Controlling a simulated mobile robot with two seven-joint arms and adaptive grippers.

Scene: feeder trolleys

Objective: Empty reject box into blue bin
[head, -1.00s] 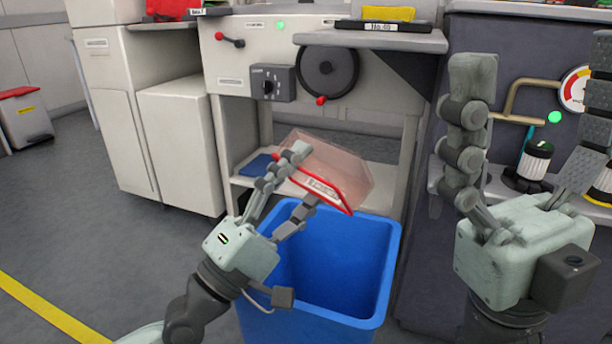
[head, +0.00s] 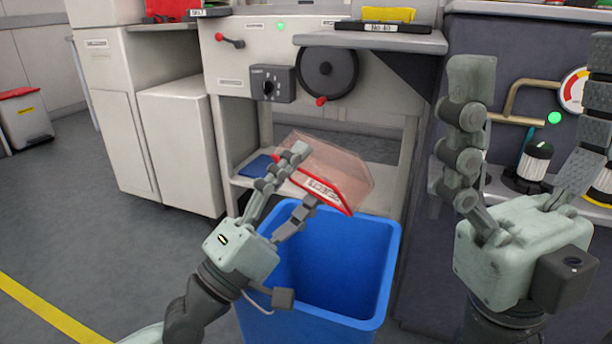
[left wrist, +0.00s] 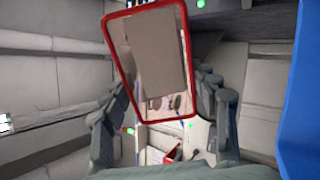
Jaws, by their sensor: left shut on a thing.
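The reject box (head: 345,172) is clear with a red rim and a white label. It is held tilted above the back part of the blue bin (head: 378,270). My left gripper (head: 303,177) is shut on the box at its rim side. The left wrist view shows the box's red rim (left wrist: 150,122) between the fingers, with the box leaning. I cannot tell whether anything is inside it. The visible inside of the bin looks empty, though its near left part is hidden by my left gripper. My right gripper (head: 535,70) is open and empty, right of the bin.
A grey machine (head: 235,60) with a dark handwheel stands behind the bin, with a low shelf holding a blue item (head: 256,166). A dark cabinet with a gauge and pipes (head: 515,105) is at the right.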

